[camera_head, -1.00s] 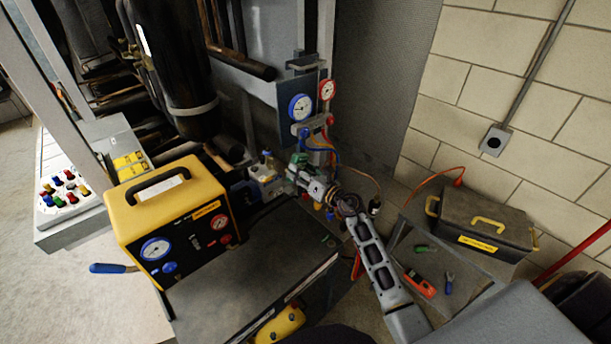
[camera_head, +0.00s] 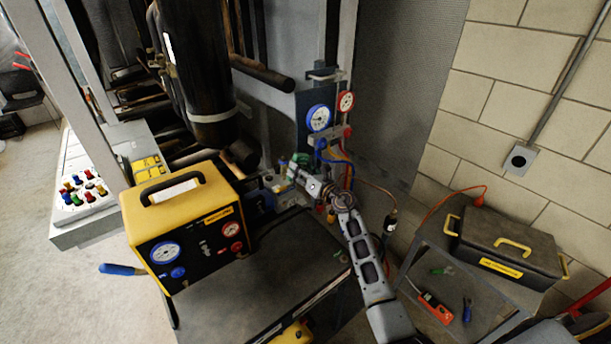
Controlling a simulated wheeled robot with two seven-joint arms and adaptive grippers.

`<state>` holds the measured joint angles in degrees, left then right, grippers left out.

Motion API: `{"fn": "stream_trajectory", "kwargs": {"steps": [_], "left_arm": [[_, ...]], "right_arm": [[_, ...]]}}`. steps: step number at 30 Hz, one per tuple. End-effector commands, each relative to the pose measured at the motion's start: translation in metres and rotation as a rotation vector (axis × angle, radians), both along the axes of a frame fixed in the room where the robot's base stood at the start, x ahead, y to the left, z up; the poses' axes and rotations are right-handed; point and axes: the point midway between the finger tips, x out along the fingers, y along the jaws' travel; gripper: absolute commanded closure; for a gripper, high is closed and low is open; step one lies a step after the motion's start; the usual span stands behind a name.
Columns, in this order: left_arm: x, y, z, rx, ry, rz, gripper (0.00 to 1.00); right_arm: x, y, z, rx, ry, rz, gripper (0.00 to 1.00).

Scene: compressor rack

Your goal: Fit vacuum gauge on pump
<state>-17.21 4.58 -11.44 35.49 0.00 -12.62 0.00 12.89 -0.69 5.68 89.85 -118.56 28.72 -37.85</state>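My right gripper (camera_head: 297,171) reaches in from the lower right, over the back of the dark cart top. A small green part (camera_head: 301,159) shows right at its fingers. I cannot tell whether the fingers hold it, or whether it is the vacuum gauge. A small pale machine (camera_head: 268,188), which looks like the pump, stands behind the cart's back edge, just left of and below the fingers. It is partly hidden by the yellow unit and the gripper. My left gripper is not in view.
A yellow unit with dials (camera_head: 188,225) stands on the cart top (camera_head: 270,270), left of my arm. A blue gauge (camera_head: 319,118) and a red gauge (camera_head: 346,101) with hoses hang behind the gripper. A black toolbox (camera_head: 508,248) sits at right. The cart's middle is clear.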

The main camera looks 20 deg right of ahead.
Motion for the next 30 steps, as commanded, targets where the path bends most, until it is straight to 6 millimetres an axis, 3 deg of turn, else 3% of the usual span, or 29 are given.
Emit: {"fn": "stream_trajectory", "kwargs": {"steps": [30], "left_arm": [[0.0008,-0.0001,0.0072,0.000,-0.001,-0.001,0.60]], "right_arm": [[0.0064,0.0023,0.0034,-0.001,-0.002,-0.001,0.68]]}}
